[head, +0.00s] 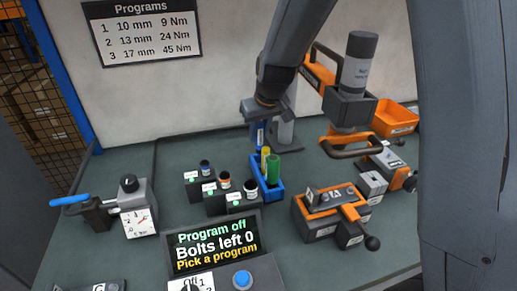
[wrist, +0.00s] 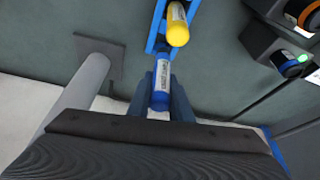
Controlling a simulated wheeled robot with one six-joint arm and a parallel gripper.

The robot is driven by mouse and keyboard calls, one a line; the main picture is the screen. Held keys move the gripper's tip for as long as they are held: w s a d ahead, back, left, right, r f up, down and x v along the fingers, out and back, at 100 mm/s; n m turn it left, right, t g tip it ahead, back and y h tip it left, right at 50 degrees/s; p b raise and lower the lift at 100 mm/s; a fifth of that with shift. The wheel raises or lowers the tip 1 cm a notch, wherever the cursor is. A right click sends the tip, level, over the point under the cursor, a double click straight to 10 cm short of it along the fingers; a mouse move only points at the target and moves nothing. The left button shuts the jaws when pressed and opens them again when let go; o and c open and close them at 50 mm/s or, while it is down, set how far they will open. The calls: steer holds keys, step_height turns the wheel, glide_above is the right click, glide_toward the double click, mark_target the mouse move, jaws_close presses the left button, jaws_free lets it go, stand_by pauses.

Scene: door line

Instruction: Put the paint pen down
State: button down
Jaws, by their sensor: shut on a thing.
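A blue paint pen with a white label (wrist: 161,82) stands between the two blue fingers of my gripper (wrist: 162,100) in the wrist view. The fingers are shut on it. In the head view my gripper (head: 259,136) is at the back end of the blue pen rack (head: 268,192), with the blue pen largely hidden. A yellow pen (head: 265,155) and a green pen (head: 273,168) stand in the rack. The rack also shows in the wrist view (wrist: 157,30), just beyond the held pen, with the yellow pen (wrist: 178,28) in it. I cannot tell whether the held pen's lower end touches the rack.
A large orange-handled tool (head: 350,100) and an orange bin (head: 397,118) are behind on the right. A display (head: 215,245) stands in front.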

mark_target(259, 143)
steer(key=shift+f, duration=2.5)
steer(key=c, duration=1.6)
jaws_free()
steer(key=shift+s+d+r, duration=0.1)
steer(key=shift+s+r, duration=0.05)
steer(key=shift+r, duration=0.4)
steer(key=b+v, duration=0.1)
steer(key=v, duration=1)
steer(key=shift+s+f, duration=0.1)
